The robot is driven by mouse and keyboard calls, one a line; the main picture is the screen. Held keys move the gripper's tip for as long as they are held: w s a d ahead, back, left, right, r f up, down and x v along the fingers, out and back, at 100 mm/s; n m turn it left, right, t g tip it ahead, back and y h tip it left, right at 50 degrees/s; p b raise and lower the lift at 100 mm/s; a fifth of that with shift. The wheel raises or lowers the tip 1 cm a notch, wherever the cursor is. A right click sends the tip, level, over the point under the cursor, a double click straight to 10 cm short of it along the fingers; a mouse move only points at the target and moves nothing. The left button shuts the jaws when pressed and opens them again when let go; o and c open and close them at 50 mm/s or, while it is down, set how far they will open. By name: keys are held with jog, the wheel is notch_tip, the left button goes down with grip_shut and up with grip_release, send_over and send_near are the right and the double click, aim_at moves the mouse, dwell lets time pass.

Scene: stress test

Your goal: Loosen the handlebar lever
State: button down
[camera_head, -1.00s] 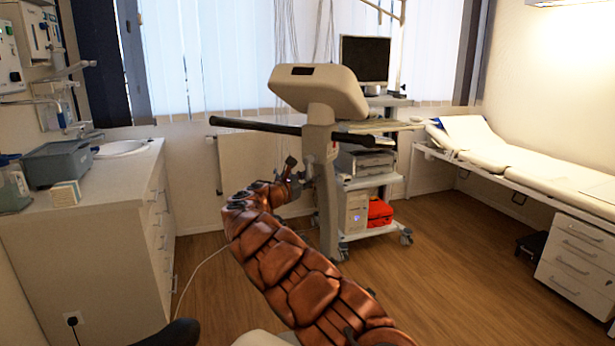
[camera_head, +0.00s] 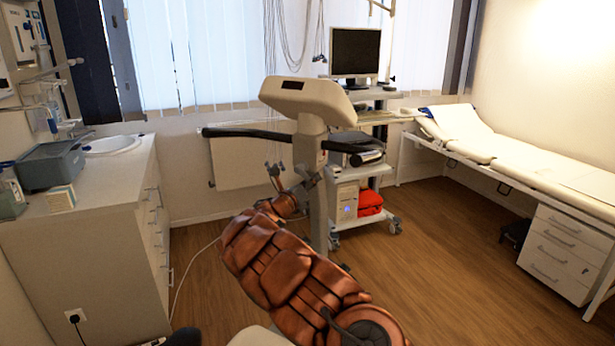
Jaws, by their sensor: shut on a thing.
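The exercise bike's upright column (camera_head: 317,190) stands in the middle of the view, with a beige console (camera_head: 308,98) on top. A dark handlebar (camera_head: 250,133) crosses the column below the console. My gripper (camera_head: 300,184) is at the left side of the column, below the handlebar, at the far end of my copper-coloured arm. It is shut on a small part at the column, which appears to be the handlebar lever. The lever itself is mostly hidden by the gripper and too small to make out clearly.
A trolley (camera_head: 374,183) with a monitor (camera_head: 355,52) and a red bag (camera_head: 369,202) stands behind the column. A counter (camera_head: 110,187) with a sink is at left. An examination couch (camera_head: 520,160) and drawer unit (camera_head: 562,255) are at right.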

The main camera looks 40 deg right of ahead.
jog(key=shift+s+d+r+n+t+p, duration=0.1)
jog(key=shift+s+r+n+t+p, duration=0.1)
jog(key=shift+r+n+p, duration=0.35)
jog(key=shift+s+d+r+n+t+p, duration=0.1)
jog(key=shift+r+n+t+p, duration=0.2)
jog(key=shift+n, duration=0.45)
jog(key=c, duration=0.9)
grip_release()
jog(key=shift+f, duration=0.1)
jog(key=shift+a+f, duration=0.1)
jog(key=shift+a, duration=0.05)
jog(key=shift+a, duration=0.25)
jog(key=v, duration=1.1)
jog(key=shift+a, duration=0.2)
